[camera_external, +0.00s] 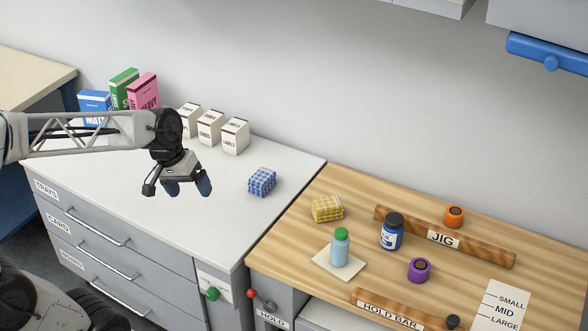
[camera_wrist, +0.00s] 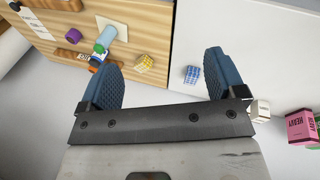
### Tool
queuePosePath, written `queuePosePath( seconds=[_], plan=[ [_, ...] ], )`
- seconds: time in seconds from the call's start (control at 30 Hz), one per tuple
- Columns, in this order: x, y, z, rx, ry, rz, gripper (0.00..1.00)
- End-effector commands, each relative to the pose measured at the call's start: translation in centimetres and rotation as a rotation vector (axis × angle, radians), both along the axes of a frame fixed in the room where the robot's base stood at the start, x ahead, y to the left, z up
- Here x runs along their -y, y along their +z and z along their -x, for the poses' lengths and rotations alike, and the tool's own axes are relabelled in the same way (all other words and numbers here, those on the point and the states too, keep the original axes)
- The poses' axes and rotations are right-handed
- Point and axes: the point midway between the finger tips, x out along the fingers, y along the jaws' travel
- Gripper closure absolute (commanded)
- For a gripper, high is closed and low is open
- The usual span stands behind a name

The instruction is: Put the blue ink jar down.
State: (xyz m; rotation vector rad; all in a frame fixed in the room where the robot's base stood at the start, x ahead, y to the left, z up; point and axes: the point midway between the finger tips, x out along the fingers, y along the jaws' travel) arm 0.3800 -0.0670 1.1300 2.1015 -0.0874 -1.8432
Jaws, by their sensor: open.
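The blue ink jar (camera_external: 391,234), with a black lid and a white label, stands upright on the wooden worktop beside the jig bar (camera_external: 480,249). It also shows small in the wrist view (camera_wrist: 98,58), partly crowded by its neighbours. My gripper (camera_external: 187,187) is open and empty above the white cabinet top, well to the left of the jar. In the wrist view its two blue pads (camera_wrist: 163,66) are spread wide with nothing between them.
A green-capped bottle (camera_external: 340,250) stands on a pale tile, left of the jar. A purple jar (camera_external: 418,270), orange jar (camera_external: 453,216) and yellow checked block (camera_external: 327,208) are nearby. A blue checked block (camera_external: 262,182) and several boxes (camera_external: 235,136) stand on the white top.

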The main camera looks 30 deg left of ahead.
Motion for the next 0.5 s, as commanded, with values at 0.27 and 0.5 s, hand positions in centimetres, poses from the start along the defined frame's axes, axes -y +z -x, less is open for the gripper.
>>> queuePosePath(
  seconds=[0.27, 0.5],
  plan=[
    [-5.1, 0.7, 5.2, 0.088, -0.147, -0.239, 0.11],
    [-6.3, 0.8, 6.5, 0.104, -0.187, -0.304, 0.11]
  ],
)
